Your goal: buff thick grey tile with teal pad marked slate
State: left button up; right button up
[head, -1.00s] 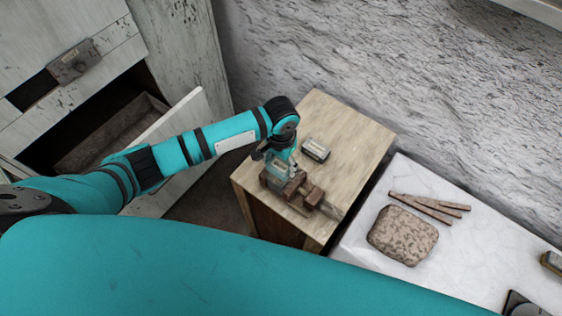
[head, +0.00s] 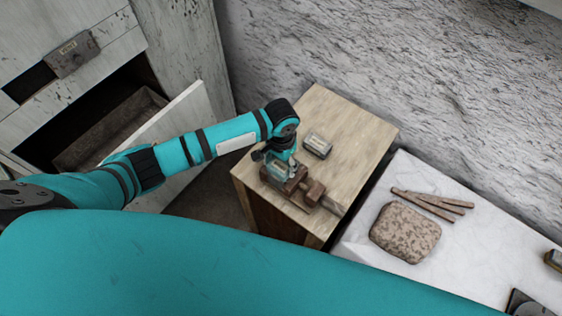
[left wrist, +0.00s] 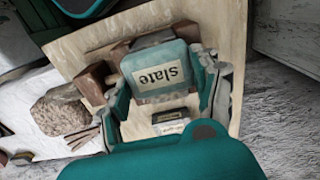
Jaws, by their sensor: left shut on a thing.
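A teal pad (left wrist: 160,72) with a white label reading "Slate", upside down, is between the fingers of my left gripper (left wrist: 165,90) in the left wrist view. The gripper is shut on the pad. In the head view my left gripper (head: 280,168) points down over a brown clamp-like block (head: 313,193) on the wooden cabinet top. A grey edge (left wrist: 153,40) shows just past the pad in the left wrist view. It looks like the grey tile, mostly hidden under the pad. Whether pad and tile touch I cannot tell. My right gripper is not in view.
A second labelled block (head: 317,145) lies on the wooden top (head: 345,125) behind the clamp. A white counter (head: 350,243) to the right holds a speckled stone (head: 405,232) and several brown sticks (head: 433,203). An open drawer (head: 112,125) juts out at left.

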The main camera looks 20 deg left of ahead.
pick_arm(q)
jog(key=shift+f, duration=0.35)
